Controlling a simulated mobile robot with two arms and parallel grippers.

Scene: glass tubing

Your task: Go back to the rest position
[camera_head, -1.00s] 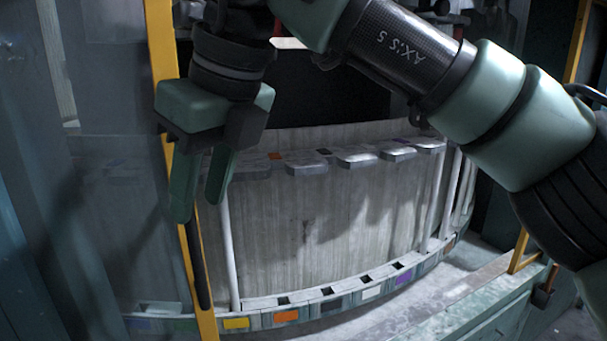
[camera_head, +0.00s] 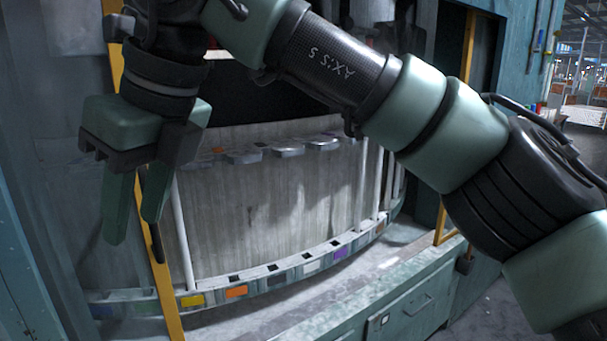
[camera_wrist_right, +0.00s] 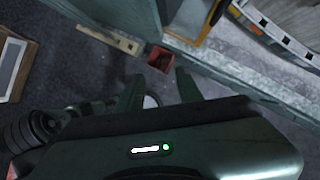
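My right gripper (camera_head: 133,228) hangs at the left of the head view, fingers pointing down. Its two fingers are parted with nothing between them. It also shows in the right wrist view (camera_wrist_right: 158,74), with a clear gap between the fingers. My right arm crosses the upper part of the head view from the right. The gripper is in front of the yellow post (camera_head: 166,275), and I cannot tell whether they touch. My left gripper is in neither view.
A curved rack ledge (camera_head: 262,283) with coloured labels runs below a grey panel (camera_head: 255,200). Pale upright tubes stand at its left (camera_head: 181,230) and right (camera_head: 361,185). A drawer cabinet (camera_head: 415,307) is at lower right. A small red box (camera_wrist_right: 161,59) stands near the floor.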

